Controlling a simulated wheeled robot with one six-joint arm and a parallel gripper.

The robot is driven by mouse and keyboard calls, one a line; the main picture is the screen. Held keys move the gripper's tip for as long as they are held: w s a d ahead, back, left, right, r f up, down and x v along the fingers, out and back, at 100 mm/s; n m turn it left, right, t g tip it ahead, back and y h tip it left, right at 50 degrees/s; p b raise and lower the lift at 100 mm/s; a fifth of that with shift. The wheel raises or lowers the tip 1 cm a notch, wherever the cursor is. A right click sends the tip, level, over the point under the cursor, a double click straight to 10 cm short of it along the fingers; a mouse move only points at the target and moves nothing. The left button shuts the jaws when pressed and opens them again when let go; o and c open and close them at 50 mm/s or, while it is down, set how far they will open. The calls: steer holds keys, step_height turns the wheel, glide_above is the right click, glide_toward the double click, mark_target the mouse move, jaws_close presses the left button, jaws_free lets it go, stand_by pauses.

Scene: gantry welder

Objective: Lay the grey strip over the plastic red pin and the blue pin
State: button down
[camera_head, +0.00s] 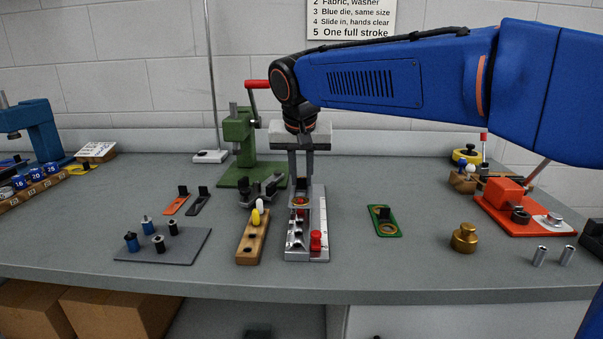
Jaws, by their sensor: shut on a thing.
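My gripper (301,181) points down with its fingers close around a small dark piece (300,188). An orange-yellow ring shows just below the fingers, over the metal fixture (322,222). I cannot tell whether the held piece is the grey strip. A red pin (316,240) stands at the fixture's near right end, apart from the gripper. Blue-topped pins (131,242) and black pins stand on a grey plate (184,250) at left. A dark grey strip with a black knob (198,203) lies behind that plate, beside an orange one (176,204).
A wooden block (249,246) with white and yellow pegs stands left of the fixture. A green press (239,150) is behind. A green strip (385,226) and a brass weight (464,238) lie right, with bare table between them.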

steer(key=shift+f, duration=1.35)
steer(key=c, duration=1.5)
jaws_free()
steer(key=shift+c, duration=0.2)
